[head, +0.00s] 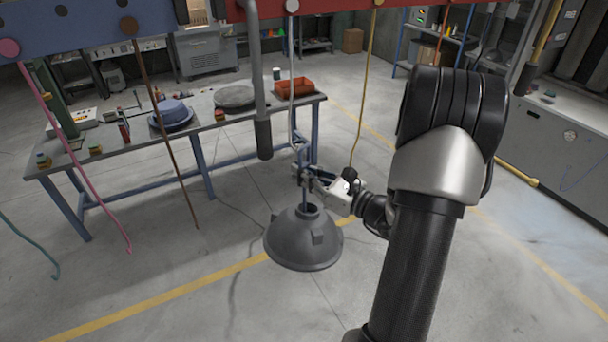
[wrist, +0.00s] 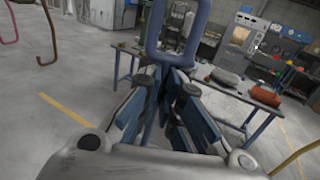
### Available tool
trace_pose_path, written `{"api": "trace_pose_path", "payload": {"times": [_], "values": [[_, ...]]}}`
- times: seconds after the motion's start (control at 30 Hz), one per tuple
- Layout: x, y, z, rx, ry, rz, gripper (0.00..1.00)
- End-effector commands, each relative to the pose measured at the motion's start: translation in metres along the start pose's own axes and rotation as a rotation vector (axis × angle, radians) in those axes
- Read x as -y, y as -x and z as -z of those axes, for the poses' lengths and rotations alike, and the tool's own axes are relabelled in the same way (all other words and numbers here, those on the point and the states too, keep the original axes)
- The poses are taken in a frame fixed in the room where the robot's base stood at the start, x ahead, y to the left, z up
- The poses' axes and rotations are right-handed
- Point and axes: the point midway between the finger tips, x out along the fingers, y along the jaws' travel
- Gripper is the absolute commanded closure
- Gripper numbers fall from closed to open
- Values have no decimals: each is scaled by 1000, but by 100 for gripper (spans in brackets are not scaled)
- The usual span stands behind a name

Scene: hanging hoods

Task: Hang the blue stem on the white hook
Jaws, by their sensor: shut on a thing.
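My gripper (head: 307,176) is shut on the blue stem (head: 305,198) of a dark grey hood (head: 303,240). The hood hangs upright below the gripper, clear of the floor. In the wrist view, the stem's blue loop (wrist: 204,22) rises above the finger pads (wrist: 166,84). The white hook (head: 293,132) hangs on a long pale rod from the red beam, its lower end close to the top of the stem in the head view. I cannot tell whether they touch. The hook is not clear in the wrist view.
A thick grey pipe (head: 263,130) hangs just left of the white hook. A yellow hook (head: 362,100) hangs to its right; brown (head: 160,110) and pink (head: 75,150) hooks hang to the left. A workbench (head: 240,120) with a blue lid and red bin stands behind.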

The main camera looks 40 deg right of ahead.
Motion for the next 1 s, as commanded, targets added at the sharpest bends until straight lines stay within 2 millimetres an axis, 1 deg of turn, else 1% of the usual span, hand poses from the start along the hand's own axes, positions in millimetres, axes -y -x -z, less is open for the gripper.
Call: {"api": "trace_pose_path", "payload": {"times": [0.37,1.0], "values": [[1,-2,-2,3,3,-1,100],[9,-22,-1,3,3,-1,100]]}}
